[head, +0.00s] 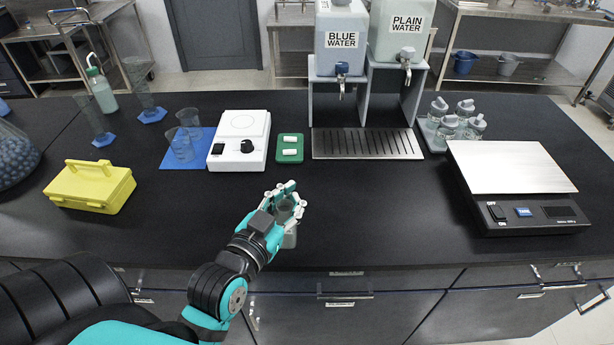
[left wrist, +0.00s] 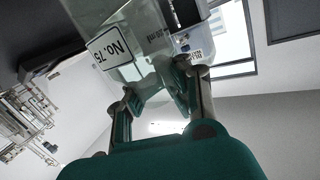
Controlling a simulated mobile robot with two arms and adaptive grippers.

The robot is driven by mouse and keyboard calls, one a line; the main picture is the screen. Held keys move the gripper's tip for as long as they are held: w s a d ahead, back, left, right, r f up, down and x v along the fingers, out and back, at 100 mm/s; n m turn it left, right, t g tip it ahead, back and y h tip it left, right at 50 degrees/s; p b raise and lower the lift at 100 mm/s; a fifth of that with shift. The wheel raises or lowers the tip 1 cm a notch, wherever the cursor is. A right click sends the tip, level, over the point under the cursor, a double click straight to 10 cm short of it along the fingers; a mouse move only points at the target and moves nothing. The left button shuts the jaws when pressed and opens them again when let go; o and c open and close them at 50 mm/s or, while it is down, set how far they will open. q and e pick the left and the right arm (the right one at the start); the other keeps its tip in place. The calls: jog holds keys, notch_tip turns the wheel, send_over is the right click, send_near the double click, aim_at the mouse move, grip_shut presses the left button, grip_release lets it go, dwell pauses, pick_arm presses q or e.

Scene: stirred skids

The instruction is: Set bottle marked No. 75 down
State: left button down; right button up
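My left gripper (head: 286,203) is over the front middle of the black bench (head: 370,205). It is shut on the bottle marked No. 75 (head: 290,239). In the head view the fingers hide most of this bottle; its lower part shows below them, near the bench top. I cannot tell if its base touches the bench. In the left wrist view the clear bottle (left wrist: 140,72) sits between the fingers (left wrist: 158,95), its white "No. 75" label (left wrist: 109,50) upside down. My right gripper is not in view.
A white hotplate (head: 240,140), a green tray (head: 290,156) and a metal drip grate (head: 366,144) lie behind the gripper. Several clear bottles (head: 448,124) stand right of the grate. A scale (head: 512,170) is at right, a yellow box (head: 90,187) at left. The bench right of the gripper is clear.

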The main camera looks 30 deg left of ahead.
pick_arm(q)
jog(key=w+a+f+p, duration=0.2)
jog(key=w, duration=0.4)
jog(key=w+a+f+p, duration=0.1)
jog(key=w+f+p, duration=0.1)
jog(key=w, duration=0.4)
jog(key=shift+w+a+f, duration=0.35)
jog(key=shift+w+f, duration=0.05)
jog(key=shift+f, duration=0.05)
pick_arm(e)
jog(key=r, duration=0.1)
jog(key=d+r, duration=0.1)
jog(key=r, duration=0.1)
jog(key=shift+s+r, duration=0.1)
pick_arm(q)
jog(key=c, duration=1.8)
grip_release()
jog(key=shift+c, duration=0.2)
jog(key=o, duration=0.6)
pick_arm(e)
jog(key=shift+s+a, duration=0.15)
